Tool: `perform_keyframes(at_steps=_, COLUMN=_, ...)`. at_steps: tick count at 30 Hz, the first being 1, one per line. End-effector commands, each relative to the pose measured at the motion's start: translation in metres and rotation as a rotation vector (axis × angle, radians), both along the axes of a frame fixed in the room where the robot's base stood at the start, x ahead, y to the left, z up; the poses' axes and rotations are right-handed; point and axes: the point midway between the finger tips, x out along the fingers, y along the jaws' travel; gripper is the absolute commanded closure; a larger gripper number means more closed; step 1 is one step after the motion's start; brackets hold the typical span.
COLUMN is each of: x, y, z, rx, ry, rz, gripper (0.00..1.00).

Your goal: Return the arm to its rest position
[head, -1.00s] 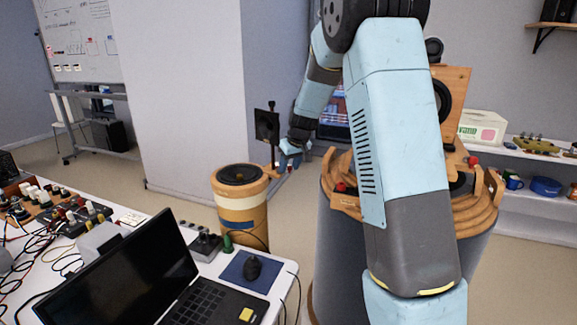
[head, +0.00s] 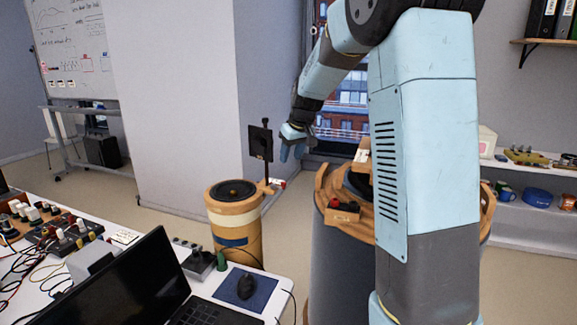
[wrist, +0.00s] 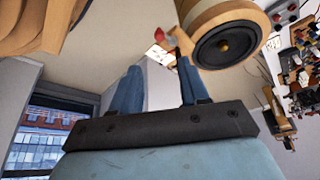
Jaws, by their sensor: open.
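My gripper (head: 291,142) is at the end of my light-blue arm, in the middle of the head view, beside a black square plate on a thin stand. In the wrist view my gripper (wrist: 160,92) shows two blue fingers spread apart with nothing between them. A wooden cylindrical speaker (head: 235,228) with a black cone stands on the floor below and left of my gripper. It also shows at the top of the wrist view (wrist: 225,46). My gripper is apart from it. My arm hides part of the head view.
The black plate (head: 260,143) stands close to my gripper. A large round wooden-topped drum (head: 340,262) stands partly behind my arm. A white table with a laptop (head: 130,285), a mouse (head: 246,285) and wired electronics fills the lower left. A shelf (head: 525,238) is at the right.

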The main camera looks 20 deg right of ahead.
Motion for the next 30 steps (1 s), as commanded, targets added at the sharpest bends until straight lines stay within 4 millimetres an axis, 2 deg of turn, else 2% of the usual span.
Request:
perform_keyframes(at_steps=6, x=-0.005, y=-0.001, z=0.013, rx=0.000, ry=0.000, rz=0.000, gripper=0.55)
perform_keyframes(at_steps=16, x=-0.006, y=-0.002, z=0.014, rx=0.000, ry=0.000, rz=0.000, gripper=0.55)
perform_keyframes(at_steps=19, x=-0.012, y=-0.001, z=0.018, rx=0.001, ry=-0.002, rz=-0.004, gripper=0.55)
perform_keyframes(at_steps=23, x=-0.034, y=0.000, z=0.031, rx=0.007, ry=-0.008, rz=-0.019, gripper=0.55)
perform_keyframes(at_steps=30, x=-0.101, y=0.004, z=0.059, rx=0.022, ry=-0.019, rz=-0.065, gripper=0.55)
